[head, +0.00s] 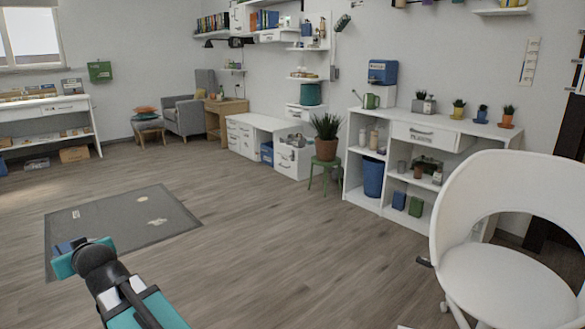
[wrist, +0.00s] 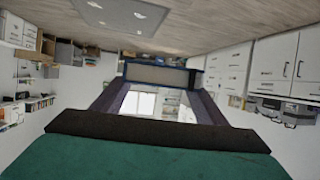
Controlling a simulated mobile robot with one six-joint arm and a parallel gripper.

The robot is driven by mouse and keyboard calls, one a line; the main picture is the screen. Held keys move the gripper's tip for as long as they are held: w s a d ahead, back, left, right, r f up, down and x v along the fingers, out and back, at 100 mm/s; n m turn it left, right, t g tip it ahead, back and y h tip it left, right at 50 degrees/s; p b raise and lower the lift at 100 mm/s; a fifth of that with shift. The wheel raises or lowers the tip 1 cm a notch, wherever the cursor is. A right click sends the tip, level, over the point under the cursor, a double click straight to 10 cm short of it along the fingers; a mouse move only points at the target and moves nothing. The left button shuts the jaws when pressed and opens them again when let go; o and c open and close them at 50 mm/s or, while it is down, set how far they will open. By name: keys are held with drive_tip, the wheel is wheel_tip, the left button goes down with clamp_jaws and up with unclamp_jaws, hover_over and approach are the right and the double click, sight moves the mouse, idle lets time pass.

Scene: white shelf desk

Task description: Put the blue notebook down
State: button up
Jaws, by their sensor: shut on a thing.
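The blue notebook (wrist: 157,74) is held between the two dark fingers of my gripper (wrist: 158,82) in the wrist view, with its pale page edge and thin blue cover edges showing. In the head view a small blue part of the notebook (head: 65,246) shows at the lower left, just beyond my teal and black wrist, which hides the rest. My gripper is shut on it, in the air over the room's floor. The white shelf desk (head: 385,158) stands well away to the right.
A grey mat (head: 125,225) lies on the wooden floor beyond my arm. A white chair (head: 500,280) stands at the front right, before the desk. A plant on a green stool (head: 325,165) stands left of the desk. The middle floor is clear.

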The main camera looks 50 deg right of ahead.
drive_tip(key=shift+w+a, duration=0.1)
drive_tip(key=shift+w, duration=0.1)
drive_tip(key=shift+d, duration=0.3)
